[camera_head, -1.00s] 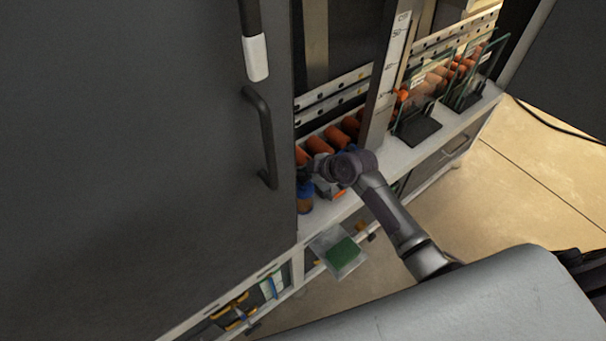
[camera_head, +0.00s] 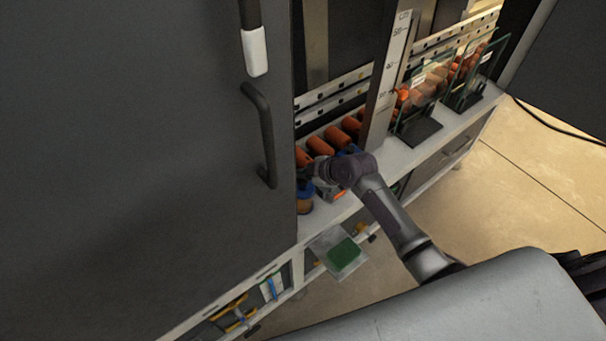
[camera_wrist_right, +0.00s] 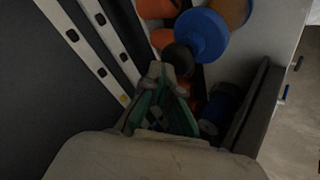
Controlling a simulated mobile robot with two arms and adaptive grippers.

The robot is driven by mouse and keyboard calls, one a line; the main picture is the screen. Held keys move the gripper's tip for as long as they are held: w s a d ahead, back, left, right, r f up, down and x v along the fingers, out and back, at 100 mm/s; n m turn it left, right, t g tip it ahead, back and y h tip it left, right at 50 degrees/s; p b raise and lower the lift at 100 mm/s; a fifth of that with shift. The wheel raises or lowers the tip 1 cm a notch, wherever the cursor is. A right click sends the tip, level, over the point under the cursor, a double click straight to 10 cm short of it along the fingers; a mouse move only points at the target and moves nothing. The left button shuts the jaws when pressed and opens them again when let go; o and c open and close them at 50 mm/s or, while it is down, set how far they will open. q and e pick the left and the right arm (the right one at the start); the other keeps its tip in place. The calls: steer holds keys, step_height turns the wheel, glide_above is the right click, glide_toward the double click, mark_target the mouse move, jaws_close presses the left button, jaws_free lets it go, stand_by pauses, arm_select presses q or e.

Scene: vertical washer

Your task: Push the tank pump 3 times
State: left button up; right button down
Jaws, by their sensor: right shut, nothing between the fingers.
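My right gripper (camera_head: 311,171) is shut and empty, reaching over the pale ledge in front of the orange cylinders. In the right wrist view its fingertips (camera_wrist_right: 155,72) meet beside a small black ball-shaped knob (camera_wrist_right: 180,58), which may be the tank pump; I cannot tell whether they touch. A blue round cap (camera_wrist_right: 201,35) sits just past the knob. In the head view a brown and blue bottle (camera_head: 305,203) stands on the ledge just below the gripper. My left gripper is not in view.
A tall dark door with a handle (camera_head: 264,135) stands at the left. Several orange cylinders (camera_head: 321,146) lie in a row behind the ledge (camera_head: 400,158). Glass panels (camera_head: 421,104) stand farther right. A clear tray with a green pad (camera_head: 343,254) sticks out below. Open floor lies at right.

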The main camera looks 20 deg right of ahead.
steer(key=shift+s+f, duration=0.1)
steer(key=shift+f, duration=0.3)
steer(key=shift+r+p, duration=1.35)
steer(key=shift+r, duration=0.35)
steer(key=shift+r, duration=0.15)
step_height(320, 180, up, 5)
steer(key=p, duration=0.4)
